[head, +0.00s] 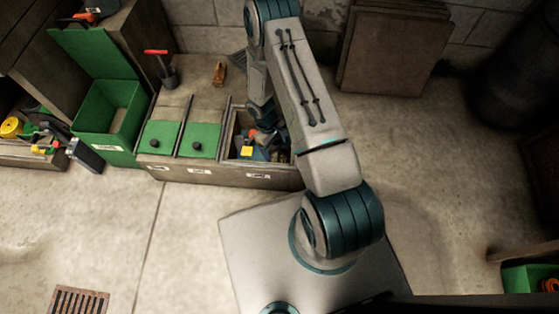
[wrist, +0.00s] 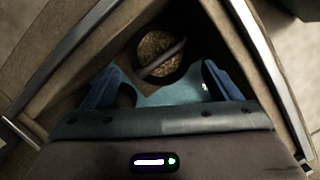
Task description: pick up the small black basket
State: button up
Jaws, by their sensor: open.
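The small black basket (wrist: 165,59) shows in the wrist view as a dark round shape with a brownish inside and a bar-like handle slanting across its top. It sits down in a wooden compartment (wrist: 52,88). My gripper (wrist: 164,82) is open, with one blue finger on the left and one on the right. The basket shows just beyond the gap between the fingers, and I see no contact. In the head view my gripper is down at the open right compartment (head: 230,137) of a low wooden bench. The arm hides part of it, and I cannot make out the basket there.
Two closed green lids (head: 203,140) with black knobs lie left of the compartment. Behind them are a red-handled trowel (head: 166,72) and a small brown object (head: 219,74). An open green bin (head: 108,120) stands further left. The compartment walls rise close around my gripper.

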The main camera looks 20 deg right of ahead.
jog(key=shift+b+x, duration=1.7)
jog(key=shift+x, duration=1.8)
jog(key=shift+w+a, duration=0.2)
jog(key=c, duration=0.6)
